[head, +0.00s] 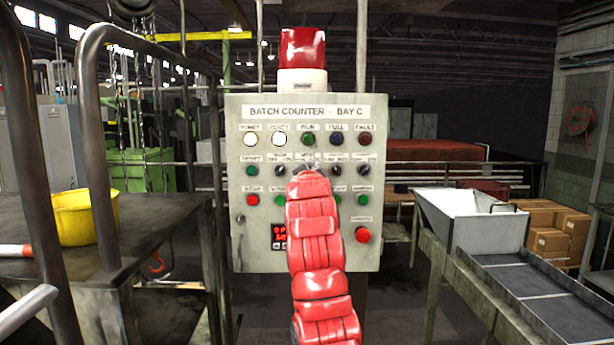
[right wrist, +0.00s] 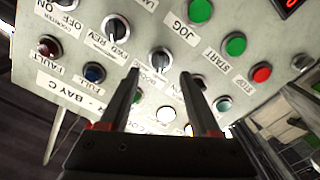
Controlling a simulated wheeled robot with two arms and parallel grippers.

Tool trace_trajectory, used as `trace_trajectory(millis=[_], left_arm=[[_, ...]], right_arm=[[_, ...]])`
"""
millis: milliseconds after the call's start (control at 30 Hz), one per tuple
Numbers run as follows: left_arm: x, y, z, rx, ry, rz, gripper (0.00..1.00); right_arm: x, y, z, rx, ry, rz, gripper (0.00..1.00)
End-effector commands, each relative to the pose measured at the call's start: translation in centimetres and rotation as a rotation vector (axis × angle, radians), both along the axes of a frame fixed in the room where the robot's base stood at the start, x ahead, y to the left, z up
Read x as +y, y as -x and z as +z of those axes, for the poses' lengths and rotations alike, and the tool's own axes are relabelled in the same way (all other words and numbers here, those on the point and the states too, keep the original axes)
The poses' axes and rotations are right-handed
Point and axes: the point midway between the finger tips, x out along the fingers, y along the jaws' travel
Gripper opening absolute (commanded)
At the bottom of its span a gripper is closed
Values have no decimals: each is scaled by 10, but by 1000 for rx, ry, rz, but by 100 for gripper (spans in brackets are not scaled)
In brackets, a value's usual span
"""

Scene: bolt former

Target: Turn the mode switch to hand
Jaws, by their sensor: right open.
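The grey control panel (head: 290,110), headed "BATCH COUNTER - BAY C", stands in front of me. Its second row holds black selector switches, including one left of centre (head: 280,170). My right arm covers the middle and lower panel in the head view. My right gripper (right wrist: 160,73) is open and empty at the panel face. In the right wrist view, which shows the panel upside down, a centre-column switch (right wrist: 160,60) appears between its fingertips; contact cannot be told. The labels near the fingers are too small or covered to read, so I cannot tell which is the mode switch.
The FWD/REV switch (right wrist: 117,28) and COUNTER switch (right wrist: 67,4) are beside the centre switch. Push buttons lie close by, including JOG (right wrist: 200,10) and START (right wrist: 236,43). A red mushroom button (head: 362,235) is at lower right. A yellow bucket (head: 88,215) stands left.

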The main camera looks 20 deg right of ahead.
Motion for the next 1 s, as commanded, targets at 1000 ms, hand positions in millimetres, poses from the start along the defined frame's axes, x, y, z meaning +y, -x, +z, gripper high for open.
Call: trace_trajectory(millis=[1000], left_arm=[[0, 0, -51, 0, 0, 0, 50]], right_arm=[[41, 141, -1, 0, 0, 1, 64]])
